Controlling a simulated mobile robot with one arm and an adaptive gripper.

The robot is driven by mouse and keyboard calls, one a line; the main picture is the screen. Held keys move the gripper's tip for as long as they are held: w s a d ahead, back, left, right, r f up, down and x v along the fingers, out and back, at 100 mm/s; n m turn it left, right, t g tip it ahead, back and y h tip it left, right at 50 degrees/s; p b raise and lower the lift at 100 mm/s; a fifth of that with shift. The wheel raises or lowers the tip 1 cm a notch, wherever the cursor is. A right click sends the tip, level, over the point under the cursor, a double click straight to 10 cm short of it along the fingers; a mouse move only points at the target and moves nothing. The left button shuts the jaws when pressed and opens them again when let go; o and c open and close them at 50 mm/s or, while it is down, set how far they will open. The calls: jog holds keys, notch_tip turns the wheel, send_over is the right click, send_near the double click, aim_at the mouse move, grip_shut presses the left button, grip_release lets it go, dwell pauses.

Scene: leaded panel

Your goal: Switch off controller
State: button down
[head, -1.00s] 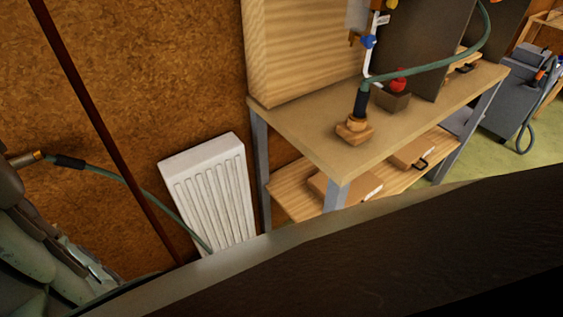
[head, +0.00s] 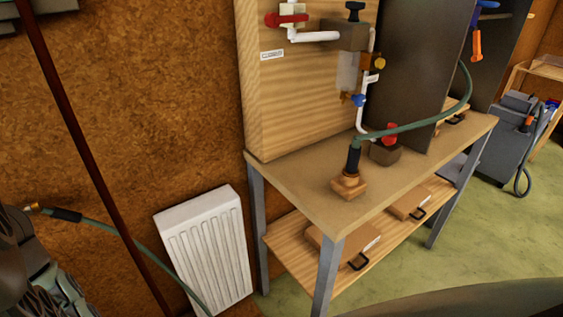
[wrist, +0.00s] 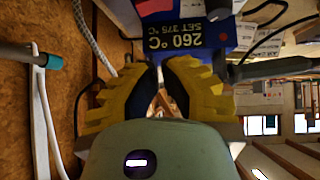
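My gripper (wrist: 161,75) has yellow ribbed fingers with dark pads. Whether the fingertips touch the box cannot be told. The head view shows neither the controller nor my gripper clearly.
In the head view, a workbench (head: 275,170) carries a wooden panel (head: 305,95) with pipes and valves. A white radiator (head: 208,250) stands beside it. A green hose (head: 420,123) arches over the bench. A grey machine (head: 508,140) stands at right. Green floor (head: 450,245) is open in front.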

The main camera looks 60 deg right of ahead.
jog(key=shift+p+v, duration=0.7)
jog(key=shift+v, duration=1.65)
jog(key=shift+w, duration=0.1)
